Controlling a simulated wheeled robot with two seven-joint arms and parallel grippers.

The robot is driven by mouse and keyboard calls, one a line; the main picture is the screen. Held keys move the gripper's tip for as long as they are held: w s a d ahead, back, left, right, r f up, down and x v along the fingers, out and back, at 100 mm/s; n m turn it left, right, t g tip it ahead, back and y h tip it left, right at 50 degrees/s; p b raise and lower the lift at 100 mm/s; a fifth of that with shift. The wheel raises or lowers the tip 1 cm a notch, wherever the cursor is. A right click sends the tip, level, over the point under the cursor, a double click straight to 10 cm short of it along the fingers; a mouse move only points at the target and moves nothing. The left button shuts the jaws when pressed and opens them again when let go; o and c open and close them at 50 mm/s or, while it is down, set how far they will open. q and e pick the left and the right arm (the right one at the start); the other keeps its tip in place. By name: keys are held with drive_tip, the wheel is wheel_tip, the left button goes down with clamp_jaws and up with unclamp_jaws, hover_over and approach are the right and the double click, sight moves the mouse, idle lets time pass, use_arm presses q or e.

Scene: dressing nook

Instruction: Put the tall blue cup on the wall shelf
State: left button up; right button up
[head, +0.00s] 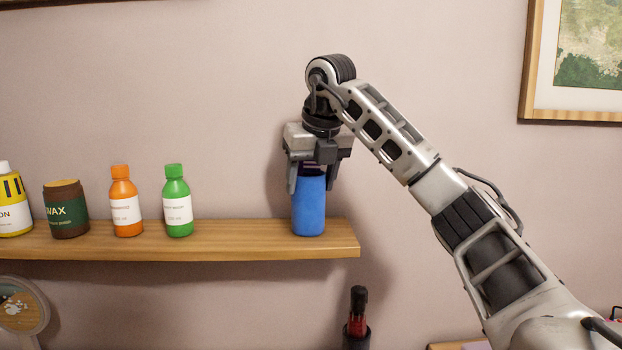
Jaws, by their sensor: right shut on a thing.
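The tall blue cup (309,207) is upright at the right end of the wooden wall shelf (200,248). Its base appears to touch the shelf top. My right gripper (310,184) points down from above and is shut on the cup's upper part, with a finger on each side. The cup's rim is partly hidden by the gripper. My left gripper is not in view.
On the shelf to the left stand a green bottle (177,204), an orange bottle (125,204), a brown wax jar (66,212) and a yellow bottle (13,205). A framed picture (575,112) hangs at right.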

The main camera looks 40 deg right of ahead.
drive_tip(key=o, duration=1.2)
drive_tip(key=shift+f, duration=0.1)
drive_tip(key=shift+o, duration=0.2)
drive_tip(key=v, duration=1.2)
drive_tip(key=shift+w, duration=0.1)
